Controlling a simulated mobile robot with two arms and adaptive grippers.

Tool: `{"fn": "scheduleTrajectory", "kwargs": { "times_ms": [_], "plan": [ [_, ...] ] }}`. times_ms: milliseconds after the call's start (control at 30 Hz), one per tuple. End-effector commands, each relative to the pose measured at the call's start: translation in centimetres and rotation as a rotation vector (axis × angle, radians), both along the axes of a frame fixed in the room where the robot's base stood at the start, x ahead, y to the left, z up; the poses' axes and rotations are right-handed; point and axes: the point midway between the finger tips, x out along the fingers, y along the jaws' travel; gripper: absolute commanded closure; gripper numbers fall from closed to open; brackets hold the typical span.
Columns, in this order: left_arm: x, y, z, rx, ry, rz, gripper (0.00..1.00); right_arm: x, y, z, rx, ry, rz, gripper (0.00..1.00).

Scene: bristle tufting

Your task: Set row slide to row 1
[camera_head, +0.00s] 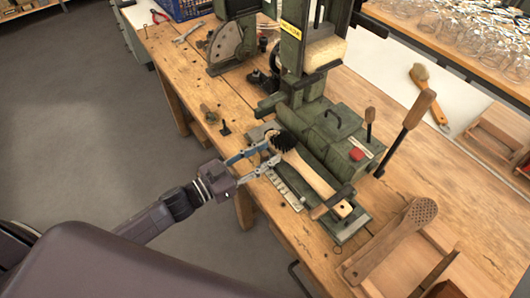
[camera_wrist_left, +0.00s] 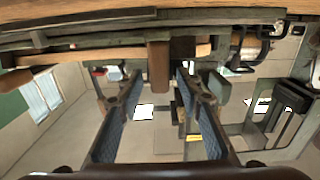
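The green tufting machine (camera_head: 325,125) stands on the wooden bench. A brush (camera_head: 312,178) with a wooden handle and dark bristles lies on its bed. A pale marked strip (camera_head: 283,190) runs along the machine's near edge; I cannot read a row setting on it. My left gripper (camera_head: 271,154) is at this near edge, by the bristle end of the brush, with its fingers apart. In the left wrist view, a brown block-like tab (camera_wrist_left: 158,68) shows between the open fingers (camera_wrist_left: 157,80), with gaps on both sides. My right gripper is not in view.
Two wooden-handled levers (camera_head: 407,128) rise at the machine's right, near a red button (camera_head: 356,154). A perforated wooden paddle (camera_head: 395,238) lies on a wooden tray at the lower right. Small dark parts lie on the bench left of the machine. Glasses (camera_head: 470,28) stand at the back right.

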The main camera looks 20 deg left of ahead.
Motion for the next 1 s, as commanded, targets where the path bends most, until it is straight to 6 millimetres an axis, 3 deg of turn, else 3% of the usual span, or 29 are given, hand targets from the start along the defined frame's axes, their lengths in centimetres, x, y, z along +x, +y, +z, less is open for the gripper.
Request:
{"fn": "scheduleTrajectory", "kwargs": {
  "times_ms": [267, 600, 1000],
  "plan": [
    [0.14, -0.11, -0.05, 0.001, 0.000, 0.000, 0.67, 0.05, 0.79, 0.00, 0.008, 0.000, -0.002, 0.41],
    [0.13, -0.09, -0.04, 0.001, 0.000, 0.000, 1.00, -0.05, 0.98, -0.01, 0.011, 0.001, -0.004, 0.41],
    [0.67, 0.55, -0.10, 0.004, -0.002, 0.000, 1.00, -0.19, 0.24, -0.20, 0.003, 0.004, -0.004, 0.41]
  ]
}}
